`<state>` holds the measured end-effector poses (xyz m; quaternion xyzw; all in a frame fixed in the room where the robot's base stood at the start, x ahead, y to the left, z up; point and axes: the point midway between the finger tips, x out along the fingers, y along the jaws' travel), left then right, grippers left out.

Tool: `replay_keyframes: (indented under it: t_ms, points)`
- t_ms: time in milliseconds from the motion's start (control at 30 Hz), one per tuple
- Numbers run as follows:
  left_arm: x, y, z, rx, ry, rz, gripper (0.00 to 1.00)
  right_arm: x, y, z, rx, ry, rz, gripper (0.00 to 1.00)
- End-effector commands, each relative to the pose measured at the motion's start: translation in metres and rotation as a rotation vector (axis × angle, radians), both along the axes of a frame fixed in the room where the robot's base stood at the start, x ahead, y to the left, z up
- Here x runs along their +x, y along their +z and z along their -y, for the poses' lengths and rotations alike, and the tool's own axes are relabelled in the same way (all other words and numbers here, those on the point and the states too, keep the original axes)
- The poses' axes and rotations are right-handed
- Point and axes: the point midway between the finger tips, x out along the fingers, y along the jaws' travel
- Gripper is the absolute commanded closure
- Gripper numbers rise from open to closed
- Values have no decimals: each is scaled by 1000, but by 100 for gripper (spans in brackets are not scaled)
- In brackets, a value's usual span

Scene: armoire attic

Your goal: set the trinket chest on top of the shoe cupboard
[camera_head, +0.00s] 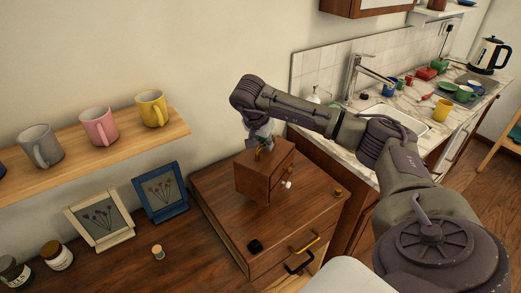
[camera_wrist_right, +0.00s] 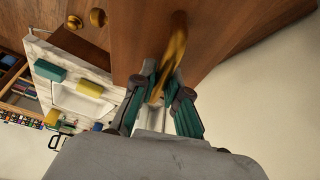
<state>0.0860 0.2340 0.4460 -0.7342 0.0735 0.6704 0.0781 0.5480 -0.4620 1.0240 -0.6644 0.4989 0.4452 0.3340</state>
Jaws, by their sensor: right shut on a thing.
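The trinket chest (camera_head: 264,172) is a small brown wooden box with small knobs on its front and a brass handle on top. My right gripper (camera_head: 262,146) is shut on that handle from above; in the right wrist view the teal fingers pinch the brass handle (camera_wrist_right: 170,65). The chest is upright over the top of a brown wooden cabinet (camera_head: 225,205), which looks like the shoe cupboard. I cannot tell whether its underside touches that top. My left gripper is not in view.
A small black object (camera_head: 255,246) and a brass-coloured one (camera_head: 337,191) sit on the cabinet top. A shelf with mugs (camera_head: 100,128) and two picture frames (camera_head: 162,193) are to the left. The sink counter (camera_head: 345,150) stands at the right.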

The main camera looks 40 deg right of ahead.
Motion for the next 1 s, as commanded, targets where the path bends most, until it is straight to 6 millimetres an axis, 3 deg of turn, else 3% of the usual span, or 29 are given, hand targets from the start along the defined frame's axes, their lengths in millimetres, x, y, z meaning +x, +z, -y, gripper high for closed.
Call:
replay_keyframes:
  t_ms: [167,533,933,967,1000]
  points:
    - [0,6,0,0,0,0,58,17,-8,-4,-1,-2,3,100]
    - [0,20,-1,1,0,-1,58,18,-46,-4,-1,-2,1,100]
    - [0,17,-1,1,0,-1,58,18,-53,-4,-2,-2,4,100]
    - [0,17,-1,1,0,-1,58,17,-54,-4,-1,-1,0,84]
    - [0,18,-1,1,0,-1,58,17,-53,-4,-1,-1,0,77]
